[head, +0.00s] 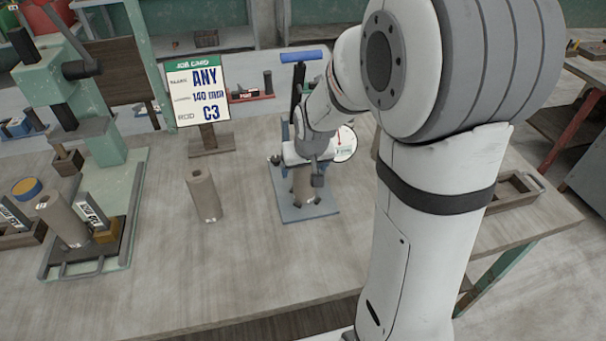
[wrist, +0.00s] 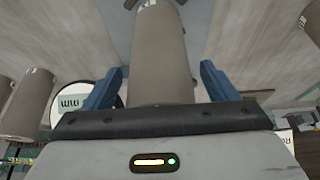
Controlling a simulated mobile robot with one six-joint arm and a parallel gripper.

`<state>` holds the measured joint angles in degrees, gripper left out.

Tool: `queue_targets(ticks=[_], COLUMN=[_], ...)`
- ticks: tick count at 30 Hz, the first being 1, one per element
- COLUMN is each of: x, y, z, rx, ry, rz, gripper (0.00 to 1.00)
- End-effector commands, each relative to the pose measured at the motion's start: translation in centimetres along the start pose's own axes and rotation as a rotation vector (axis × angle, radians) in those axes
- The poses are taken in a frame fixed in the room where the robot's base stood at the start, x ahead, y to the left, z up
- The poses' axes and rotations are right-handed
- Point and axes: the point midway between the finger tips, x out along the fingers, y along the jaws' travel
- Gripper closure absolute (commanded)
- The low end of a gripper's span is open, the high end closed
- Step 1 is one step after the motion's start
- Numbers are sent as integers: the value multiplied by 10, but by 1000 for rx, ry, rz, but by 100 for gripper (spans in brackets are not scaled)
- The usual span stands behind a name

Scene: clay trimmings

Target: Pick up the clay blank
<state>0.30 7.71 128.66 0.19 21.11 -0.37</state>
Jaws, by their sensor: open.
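A grey-brown clay cylinder, the clay blank (wrist: 160,40), stands between the two blue fingers of my gripper (wrist: 161,68) in the wrist view. A gap shows on each side of it, and the fingers are open. In the head view this cylinder (head: 303,186) stands upright on a blue-grey stand (head: 322,208), its top hidden by my wrist. A similar cylinder (head: 203,194) stands alone on the bench to the left.
A job card (head: 197,92) reading ANY, 140 and C3 stands behind the lone cylinder. A green press (head: 97,120) fills the left side. A wooden tray (head: 512,192) is at the right. The bench front (head: 200,275) is clear.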

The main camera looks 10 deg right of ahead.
Motion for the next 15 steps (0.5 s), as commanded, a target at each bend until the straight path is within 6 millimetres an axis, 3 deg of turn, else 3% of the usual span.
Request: queue_targets(ticks=[5,15], x=[0,0], y=[0,-1], z=[0,0], rx=[0,-1], ry=[0,0], rz=[0,-1], gripper=[21,48])
